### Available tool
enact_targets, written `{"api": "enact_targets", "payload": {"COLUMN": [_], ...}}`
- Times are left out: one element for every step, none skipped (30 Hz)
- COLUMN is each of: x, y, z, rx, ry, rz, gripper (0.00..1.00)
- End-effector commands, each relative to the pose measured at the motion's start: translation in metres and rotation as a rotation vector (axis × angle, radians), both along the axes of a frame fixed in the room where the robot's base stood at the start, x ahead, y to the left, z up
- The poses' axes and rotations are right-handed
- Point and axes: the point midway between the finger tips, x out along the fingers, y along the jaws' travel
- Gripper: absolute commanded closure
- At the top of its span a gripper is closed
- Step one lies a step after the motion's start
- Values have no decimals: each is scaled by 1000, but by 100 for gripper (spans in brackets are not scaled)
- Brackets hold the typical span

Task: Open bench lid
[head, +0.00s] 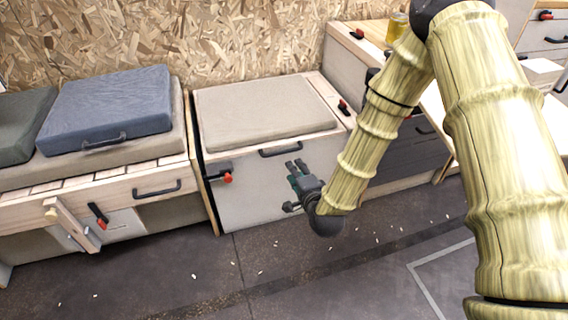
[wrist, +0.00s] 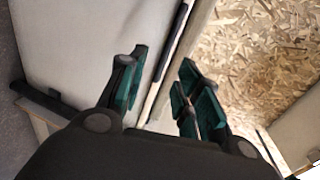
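The bench (head: 255,190) with a pale front stands in the middle of the head view. A flat beige cushion (head: 262,113) lies on its top, and the lid looks closed. A dark bar handle (head: 280,150) sits at the top front edge. My gripper (head: 296,168) is in front of the bench, just below and right of that handle. In the wrist view my gripper (wrist: 163,78) has its green-padded fingers apart with nothing held between them. A pale panel and a dark strip lie beyond the fingers; I cannot tell whether the strip is the handle.
A red-tipped latch (head: 227,177) is at the bench's left front, another (head: 343,107) at its right. A bench with a blue cushion (head: 108,107) adjoins on the left. A chipboard wall (head: 220,40) stands behind. The floor (head: 180,280) in front has small pale scraps.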

Motion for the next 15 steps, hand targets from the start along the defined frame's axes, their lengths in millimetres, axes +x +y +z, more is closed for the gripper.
{"api": "enact_targets", "payload": {"x": [4,5,7,8,9,11,12,14,17,20,23,28,32,36,42], "y": [2,3,4,5,5,6,7,7,8,9,10,12,13,15,17], "z": [-3,-1,0,1,2,3,3,3,2,1,0,-1,-2,-3,-5], "rx": [19,30,42,48,52,56,57,59,59,59,58,58,58,57,57], "ry": [-13,-19,-24,-28,-31,-33,-35,-36,-36,-35,-35,-36,-37,-36,-35], "rz": [-4,-5,-8,-9,-10,-10,-11,-11,-11,-10,-10,-10,-10,-9,-9], "gripper": [66,66,66,66,66,66,66,66,66,66,66,66,66,66,66]}}
